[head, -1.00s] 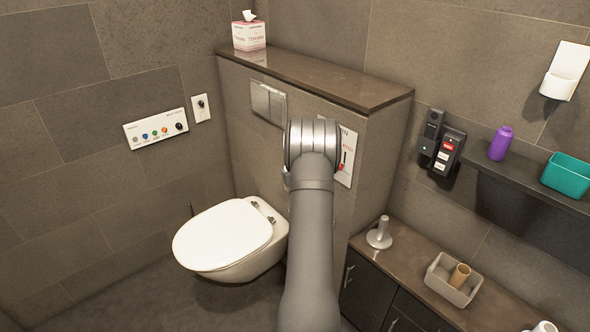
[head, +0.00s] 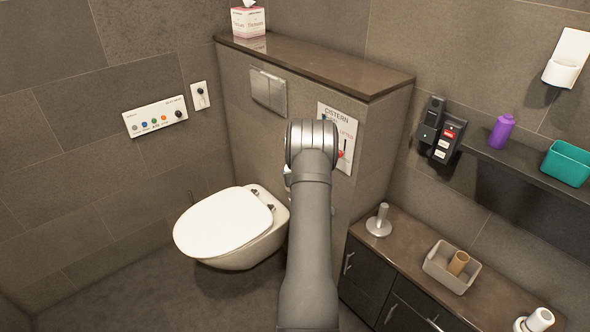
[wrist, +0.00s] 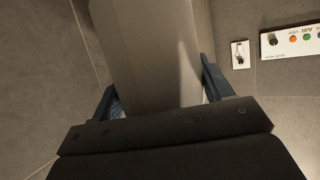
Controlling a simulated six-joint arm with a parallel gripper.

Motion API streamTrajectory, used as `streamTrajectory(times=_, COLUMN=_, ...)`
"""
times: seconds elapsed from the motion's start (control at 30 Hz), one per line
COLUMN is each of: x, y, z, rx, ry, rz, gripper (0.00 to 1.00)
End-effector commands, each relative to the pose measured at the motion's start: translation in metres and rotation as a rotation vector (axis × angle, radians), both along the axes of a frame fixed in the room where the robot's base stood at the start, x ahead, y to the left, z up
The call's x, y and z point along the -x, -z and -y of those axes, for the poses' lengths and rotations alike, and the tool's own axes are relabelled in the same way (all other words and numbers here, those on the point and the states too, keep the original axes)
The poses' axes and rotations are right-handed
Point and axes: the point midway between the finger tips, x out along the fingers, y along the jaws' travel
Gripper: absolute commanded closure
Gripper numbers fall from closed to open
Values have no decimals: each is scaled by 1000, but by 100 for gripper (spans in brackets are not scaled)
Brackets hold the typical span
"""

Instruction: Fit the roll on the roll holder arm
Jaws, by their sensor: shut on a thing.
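In the wrist view my gripper (wrist: 158,76) has its two dark fingers on either side of a pale grey-beige rounded thing, probably the roll (wrist: 152,45), and is shut on it. The top of that thing runs out of the picture. In the head view my arm hides the gripper and what it holds. I cannot make out the roll holder arm in either view. An upright silver post on a round base (head: 379,221) stands on the brown counter; I cannot tell if it is the holder.
On the counter (head: 408,240) are a grey tray (head: 437,274) with a cardboard tube (head: 458,262) and a white roll (head: 537,320). The toilet (head: 222,225) stands left of my arm, the cistern ledge (head: 320,64) behind. A shelf (head: 525,165) is at right.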

Motion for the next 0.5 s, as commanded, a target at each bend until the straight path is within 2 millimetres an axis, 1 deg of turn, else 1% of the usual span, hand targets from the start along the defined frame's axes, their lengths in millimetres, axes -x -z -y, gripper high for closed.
streamTrajectory(times=0.5, x=0, y=31, z=0, rx=0, ry=0, rz=0, gripper=52)
